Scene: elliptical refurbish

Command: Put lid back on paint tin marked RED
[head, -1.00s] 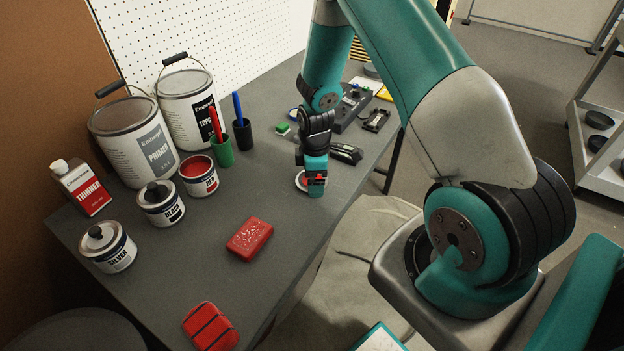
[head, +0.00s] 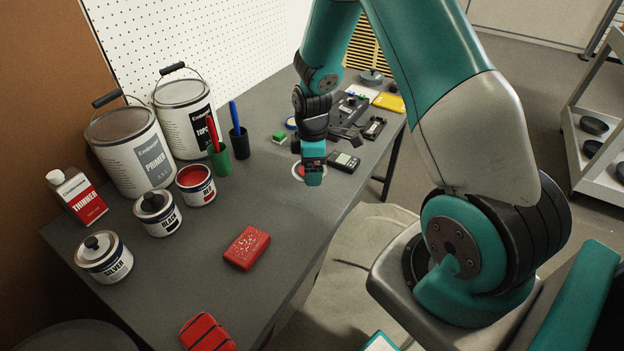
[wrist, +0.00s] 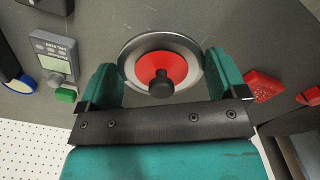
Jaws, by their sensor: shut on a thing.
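The paint tin marked RED (head: 199,195) stands upright and open on the bench, with red paint showing inside its rim. My gripper (head: 312,181) is to the right of the tin, over the bench's right part. It is shut on the lid (head: 297,171), whose edge shows beside the fingers. In the wrist view, the lid (wrist: 142,66) has a red centre, a silver rim and a black knob, and sits between the two teal fingers of my gripper (wrist: 163,78). The head view does not show clearly how high the lid is above the bench.
Closed BLACK (head: 163,224) and SILVER (head: 113,268) tins stand left of the RED tin. Open bench separates lid and tin.

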